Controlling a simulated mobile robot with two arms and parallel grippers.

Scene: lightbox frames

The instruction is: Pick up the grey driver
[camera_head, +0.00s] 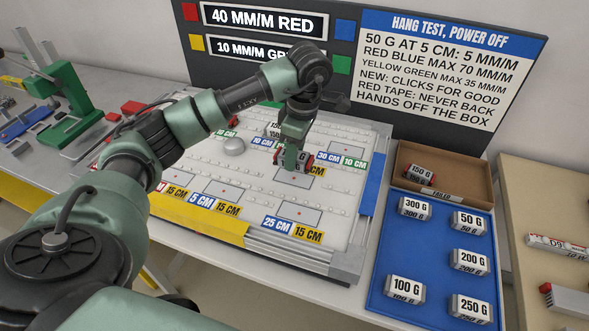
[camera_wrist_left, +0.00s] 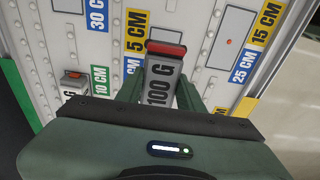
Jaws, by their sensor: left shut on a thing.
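My left gripper (camera_head: 292,158) reaches down over the white lightbox board (camera_head: 262,207) and is shut on a grey weight with a red top. In the left wrist view the weight (camera_wrist_left: 161,78) reads 100 G and sits between the two fingers (camera_wrist_left: 160,95). I cannot tell whether it touches the board. I cannot pick out a grey driver for certain. A grey tool with a red end (camera_head: 566,300) lies at the right edge, partly cut off. My right gripper is not in view.
A blue mat (camera_head: 432,262) at the right carries several labelled weights, with a brown tray (camera_head: 462,182) behind it. A sign panel (camera_head: 430,65) stands at the back. A green stand (camera_head: 75,97) is on the left bench. Another weight (camera_wrist_left: 75,85) is left of the held one.

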